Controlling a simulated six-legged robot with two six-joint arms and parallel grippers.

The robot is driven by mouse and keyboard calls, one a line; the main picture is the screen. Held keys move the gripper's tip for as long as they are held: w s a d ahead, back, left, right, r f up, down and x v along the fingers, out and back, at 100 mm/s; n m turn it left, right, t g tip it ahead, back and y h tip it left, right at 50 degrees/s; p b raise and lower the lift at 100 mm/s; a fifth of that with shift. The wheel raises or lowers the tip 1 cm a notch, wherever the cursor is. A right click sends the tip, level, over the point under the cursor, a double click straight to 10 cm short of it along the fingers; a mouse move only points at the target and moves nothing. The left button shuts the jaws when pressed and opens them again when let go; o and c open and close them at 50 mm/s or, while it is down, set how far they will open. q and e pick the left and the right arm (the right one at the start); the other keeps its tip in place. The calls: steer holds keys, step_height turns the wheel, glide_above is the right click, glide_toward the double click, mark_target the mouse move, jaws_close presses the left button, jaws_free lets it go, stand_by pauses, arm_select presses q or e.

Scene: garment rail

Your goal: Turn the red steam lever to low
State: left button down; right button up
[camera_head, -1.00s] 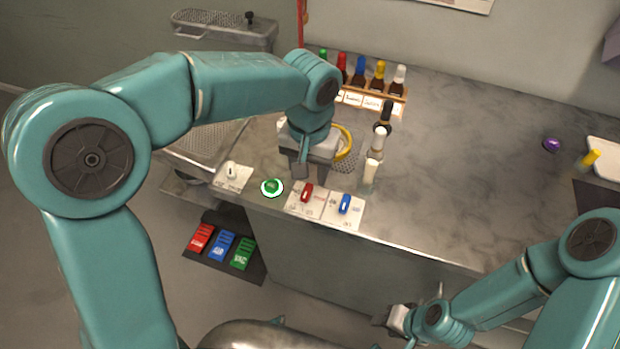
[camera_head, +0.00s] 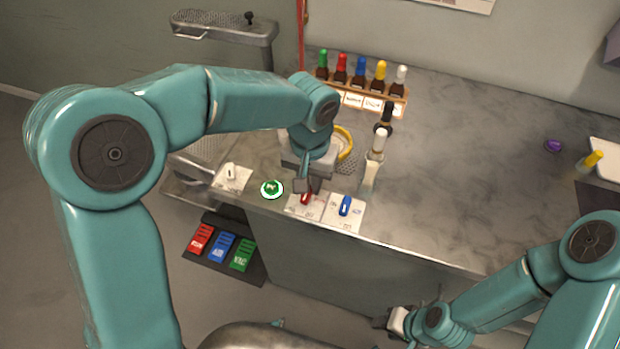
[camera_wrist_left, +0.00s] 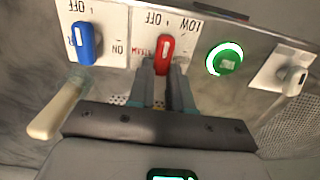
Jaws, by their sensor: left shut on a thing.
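The red steam lever (camera_head: 306,198) stands on a white label plate near the counter's front edge. In the left wrist view the red lever (camera_wrist_left: 163,54) sits between my fingertips, near the printed OFF and LOW marks, which appear upside down. Its body lies close to OFF, with LOW to its right. My left gripper (camera_head: 304,187) is over the lever from behind and shut on it; it also shows in the left wrist view (camera_wrist_left: 162,72). The fingers hide part of the lever and plate. My right gripper (camera_head: 392,320) is low in front of the counter, away from the lever; its jaws are unclear.
A blue lever (camera_head: 345,205) is close on the right, and a lit green button (camera_head: 271,189) and white lever (camera_head: 231,171) are on the left. Pale-handled tools (camera_head: 370,175) stand behind. A bottle rack (camera_head: 350,88) is at the back. The counter's right side is mostly clear.

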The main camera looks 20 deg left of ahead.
arm_select(q)
steer(key=shift+r+m, duration=0.1)
steer(key=shift+m, duration=0.2)
steer(key=m, duration=0.1)
steer(key=m+p, duration=0.1)
steer(key=m, duration=0.1)
steer(key=shift+d, duration=0.3)
steer(key=shift+s+d+m+p, duration=0.15)
steer(key=shift+m+p, duration=0.15)
steer(key=shift+m, duration=0.95)
steer(key=shift+s+d+m+p, duration=0.15)
steer(key=shift+m+p, duration=0.1)
steer(key=shift+m, duration=1)
steer(key=shift+w, duration=0.1)
steer(key=c, duration=1)
jaws_free()
steer(key=shift+c, duration=0.2)
step_height(320, 180, up, 16)
steer(key=p, duration=0.1)
steer(key=shift+r, duration=0.2)
